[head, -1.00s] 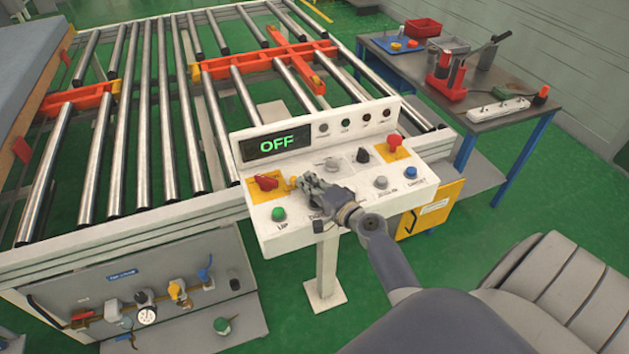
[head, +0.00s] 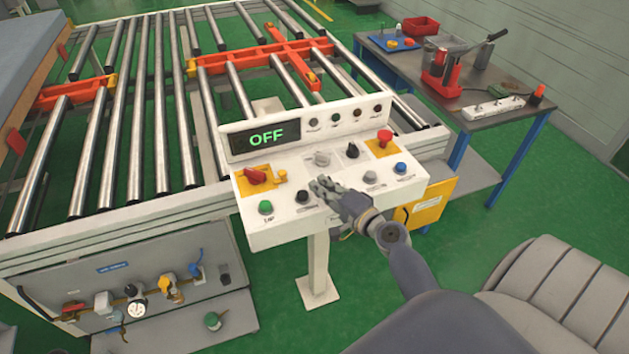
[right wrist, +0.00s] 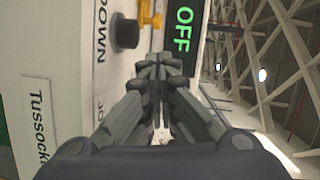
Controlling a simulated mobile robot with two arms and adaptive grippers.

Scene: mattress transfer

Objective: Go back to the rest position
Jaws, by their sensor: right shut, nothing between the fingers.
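My right gripper (head: 326,187) is shut and empty. In the head view it is over the front middle of the white control panel (head: 262,235), between the black button (head: 303,197) and the grey button (head: 371,177). In the right wrist view its closed fingers (right wrist: 159,68) point toward the display (right wrist: 184,30), which reads OFF in green. The red rotary switch (head: 255,177) on its yellow plate and the green button (head: 265,207) are to its left. I cannot tell whether the fingertips touch the panel. My left gripper is not in view.
The panel stands on a white post (head: 318,265). Behind it is a roller conveyor (head: 163,120) with orange-red crosspieces. A blue-grey mattress (head: 28,50) lies at the far left. A workbench (head: 505,75) with tools stands at the right. Green floor (head: 555,185) is open at right, beside a grey chair-like seat (head: 560,300).

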